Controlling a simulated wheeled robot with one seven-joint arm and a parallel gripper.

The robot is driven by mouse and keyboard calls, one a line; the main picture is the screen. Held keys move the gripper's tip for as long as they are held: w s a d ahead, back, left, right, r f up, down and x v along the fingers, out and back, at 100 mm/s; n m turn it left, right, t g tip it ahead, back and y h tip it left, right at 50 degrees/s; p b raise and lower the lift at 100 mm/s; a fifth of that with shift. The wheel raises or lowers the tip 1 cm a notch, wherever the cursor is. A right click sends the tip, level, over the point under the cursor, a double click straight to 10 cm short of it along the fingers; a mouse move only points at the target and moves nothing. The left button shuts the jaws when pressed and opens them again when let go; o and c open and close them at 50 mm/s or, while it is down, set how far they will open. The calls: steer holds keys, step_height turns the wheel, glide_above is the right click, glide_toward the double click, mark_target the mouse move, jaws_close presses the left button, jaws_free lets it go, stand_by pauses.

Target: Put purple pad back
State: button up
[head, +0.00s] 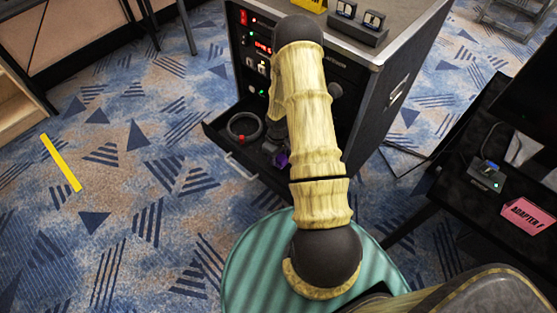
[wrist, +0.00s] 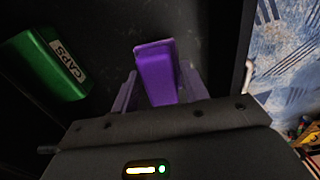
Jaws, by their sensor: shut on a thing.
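The purple pad (wrist: 157,77) sits between the two fingers of my gripper (wrist: 158,92) in the wrist view, and the gripper is shut on it. Dark drawer floor lies beyond it; I cannot tell whether the pad touches it. In the head view a small bit of purple (head: 282,159) shows beside my arm, at the open drawer (head: 218,139) of the black rack case. My arm hides most of the gripper and part of the drawer there.
A green box labelled CAPS (wrist: 48,64) lies left of the pad. A grey ring (head: 244,127) lies in the drawer. The rack case (head: 392,92) rises behind. A black table with a pink ADAPTER F card (head: 527,216) stands at right. Carpet at left is mostly clear.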

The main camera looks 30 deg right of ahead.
mark_target(278, 160)
step_height(278, 160, down, 4)
steer(key=shift+r, duration=0.2)
steer(key=o, duration=0.9)
step_height(278, 160, up, 12)
steer(key=shift+r+p, duration=0.1)
steer(key=shift+p, duration=0.35)
